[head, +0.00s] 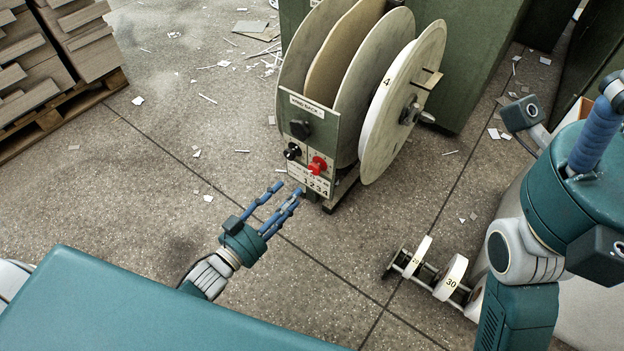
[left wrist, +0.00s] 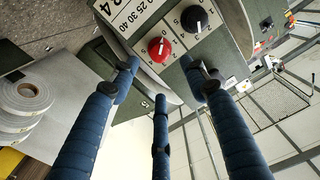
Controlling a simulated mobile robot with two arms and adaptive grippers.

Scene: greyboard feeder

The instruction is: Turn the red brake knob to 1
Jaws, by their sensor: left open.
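The red brake knob (head: 317,166) sits low on the green feeder panel (head: 304,122), right of a black knob (head: 292,151). The left wrist view also shows the red knob (left wrist: 159,48), with a white mark on its face and a 2 printed beside it. I cannot tell which number it points to. My left gripper (head: 288,192) is open and empty, just left of and below the knob in the head view. In the left wrist view its blue fingers (left wrist: 160,76) spread below the red knob, apart from it.
Large grey discs (head: 396,95) stand behind the panel, one marked 4. A white number strip (head: 312,184) lies under the knobs. Rolls marked 20 and 30 (head: 451,277) sit on a bar at lower right. Stacked boards (head: 35,60) stand at upper left. Floor between is mostly clear.

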